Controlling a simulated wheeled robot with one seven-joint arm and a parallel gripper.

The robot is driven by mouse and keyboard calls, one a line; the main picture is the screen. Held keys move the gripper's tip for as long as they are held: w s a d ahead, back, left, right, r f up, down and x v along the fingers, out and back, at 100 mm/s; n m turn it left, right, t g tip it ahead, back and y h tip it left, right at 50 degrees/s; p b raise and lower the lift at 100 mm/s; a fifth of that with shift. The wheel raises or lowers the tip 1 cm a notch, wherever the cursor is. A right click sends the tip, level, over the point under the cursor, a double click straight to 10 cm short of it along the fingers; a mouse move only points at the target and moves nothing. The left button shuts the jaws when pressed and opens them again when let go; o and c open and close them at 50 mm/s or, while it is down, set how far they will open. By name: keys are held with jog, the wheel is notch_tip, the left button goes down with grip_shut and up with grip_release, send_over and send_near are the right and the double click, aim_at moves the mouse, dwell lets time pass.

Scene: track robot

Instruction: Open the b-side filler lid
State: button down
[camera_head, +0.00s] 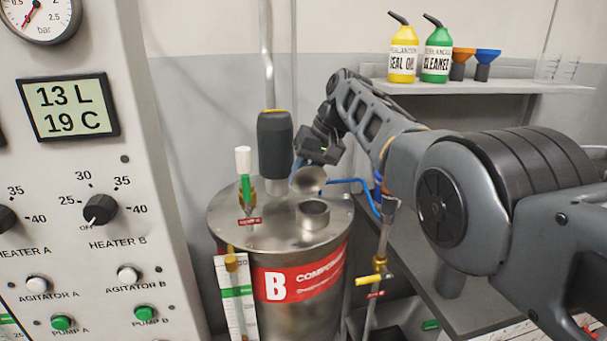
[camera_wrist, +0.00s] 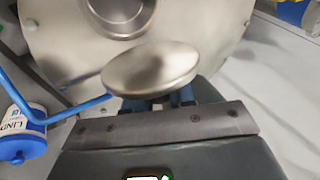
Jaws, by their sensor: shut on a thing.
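The steel tank marked B (camera_head: 260,228) stands left of centre in the head view. Its filler neck (camera_head: 313,213) is an uncovered round opening on top; the opening also shows in the wrist view (camera_wrist: 118,12). The round steel filler lid (camera_head: 308,180) is tilted up behind the neck, clear of the opening. In the wrist view the lid (camera_wrist: 150,69) lies right in front of the jaws. My gripper (camera_head: 299,167) is shut at the lid's edge; its blue fingertips (camera_wrist: 160,103) are partly hidden behind the lid.
A dark agitator motor (camera_head: 274,145) and a white-capped valve (camera_head: 244,175) stand on the tank top left of the lid. A blue hose (camera_head: 358,187) passes on the right. A control panel (camera_head: 75,170) stands at left. A shelf (camera_head: 490,87) holds bottles and funnels.

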jog(key=shift+w+f, duration=0.1)
dwell(0.5)
jog(key=c, duration=1)
grip_release()
jog(key=shift+a, duration=0.1)
jog(key=shift+o, duration=0.2)
jog(key=v, duration=0.7)
jog(key=shift+r+b, duration=0.3)
jog(key=shift+r, duration=0.1)
jog(key=shift+w, duration=0.1)
